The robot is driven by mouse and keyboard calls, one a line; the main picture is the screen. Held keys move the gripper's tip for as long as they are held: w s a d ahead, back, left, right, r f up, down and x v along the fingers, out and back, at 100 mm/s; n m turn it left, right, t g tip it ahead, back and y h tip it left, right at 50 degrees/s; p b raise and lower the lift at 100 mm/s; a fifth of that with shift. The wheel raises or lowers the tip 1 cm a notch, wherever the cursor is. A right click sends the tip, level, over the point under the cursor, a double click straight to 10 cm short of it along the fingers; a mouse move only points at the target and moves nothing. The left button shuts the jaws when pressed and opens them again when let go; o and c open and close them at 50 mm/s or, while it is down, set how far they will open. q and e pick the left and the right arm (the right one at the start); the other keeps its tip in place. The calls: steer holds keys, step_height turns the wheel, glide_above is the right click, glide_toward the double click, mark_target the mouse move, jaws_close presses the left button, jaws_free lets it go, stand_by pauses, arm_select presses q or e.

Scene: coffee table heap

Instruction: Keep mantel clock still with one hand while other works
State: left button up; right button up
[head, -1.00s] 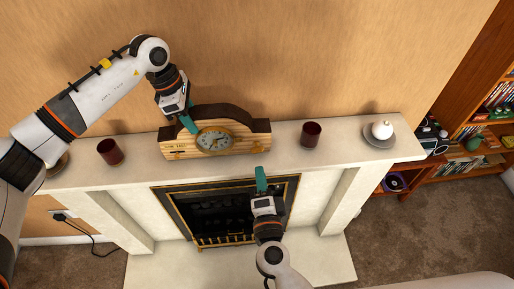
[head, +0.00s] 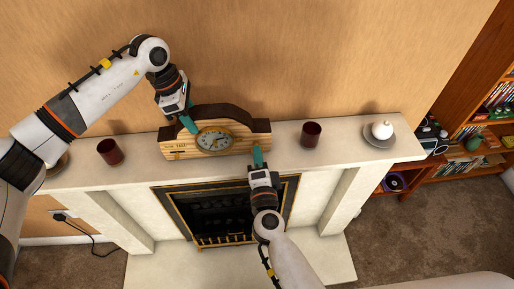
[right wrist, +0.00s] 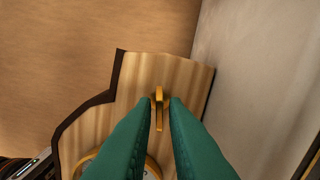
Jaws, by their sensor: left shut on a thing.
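The mantel clock (head: 233,127) stands on the mantel shelf, a pale wooden case with a dark arched top and a round dial (head: 214,140). My left gripper (head: 191,126) is shut on the clock at its upper left, beside the dial. My right gripper (head: 258,152) is at the front of the clock's right end. In the right wrist view, its teal fingers (right wrist: 163,102) are slightly apart on either side of a brass key (right wrist: 159,108) on the clock face. I see no clear contact with the key. The fingers partly cover the dial there.
A dark red cup (head: 311,134) stands right of the clock and another (head: 110,152) to its left. A white lidded pot (head: 382,130) sits on a saucer (head: 379,143) at the shelf's right end. The mantel shelf (head: 345,150) has a front edge above the fireplace.

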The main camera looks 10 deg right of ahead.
jaws_close()
steer(key=shift+m, duration=1)
steer(key=shift+o, duration=2.2)
jaws_free()
steer(key=shift+s, duration=0.1)
steer(key=shift+s, duration=2.45)
